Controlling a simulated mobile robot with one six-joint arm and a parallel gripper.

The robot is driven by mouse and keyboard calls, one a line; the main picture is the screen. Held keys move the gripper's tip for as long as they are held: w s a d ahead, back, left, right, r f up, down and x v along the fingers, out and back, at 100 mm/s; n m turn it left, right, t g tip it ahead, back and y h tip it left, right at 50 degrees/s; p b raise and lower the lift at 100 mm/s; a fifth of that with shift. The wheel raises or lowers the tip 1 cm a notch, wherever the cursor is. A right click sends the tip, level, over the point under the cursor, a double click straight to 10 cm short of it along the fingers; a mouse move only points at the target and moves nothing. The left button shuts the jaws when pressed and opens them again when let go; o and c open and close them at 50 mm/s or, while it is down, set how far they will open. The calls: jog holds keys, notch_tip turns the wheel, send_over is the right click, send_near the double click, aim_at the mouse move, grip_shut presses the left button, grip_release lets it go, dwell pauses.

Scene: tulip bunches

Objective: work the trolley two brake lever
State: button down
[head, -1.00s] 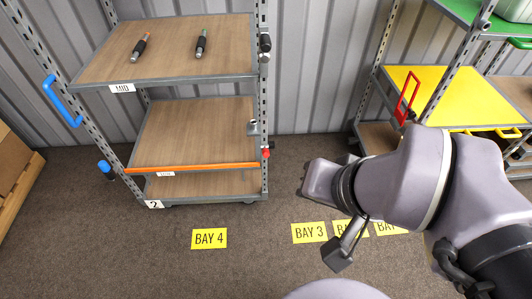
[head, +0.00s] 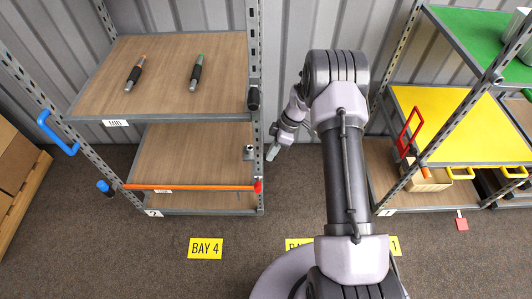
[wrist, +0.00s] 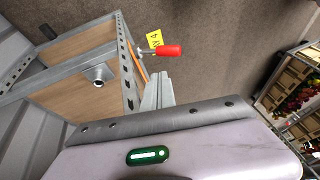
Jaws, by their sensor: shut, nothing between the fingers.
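Trolley two (head: 190,211), marked 2, stands at the left with wooden shelves. A red-gripped lever (head: 258,187) sits at its right post near the lower shelf; it also shows in the wrist view (wrist: 168,50), sticking out sideways past the post. A blue-capped lever (head: 105,187) is low on the left post. I cannot tell for sure which one is the brake lever. My gripper (head: 273,153) is shut and empty, just right of the right post and above the red lever. In the wrist view my fingers (wrist: 158,90) are together, pointing toward the red lever, apart from it.
An orange bar (head: 190,187) crosses the trolley's lower front. Two dark-gripped tools lie on its upper shelf (head: 165,75). Trolley one (head: 390,212) stands at the right with a yellow shelf and red handle. The BAY 4 floor sign (head: 205,248) lies on clear carpet in front.

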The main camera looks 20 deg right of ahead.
jog(key=b, duration=0.3)
send_near(258, 183)
jog(key=x, duration=0.5)
jog(key=shift+w+f, duration=0.25)
jog(key=shift+w, duration=0.05)
jog(key=shift+s+a+f, duration=0.2)
jog(key=shift+s+f, duration=0.05)
jog(key=shift+f, duration=0.1)
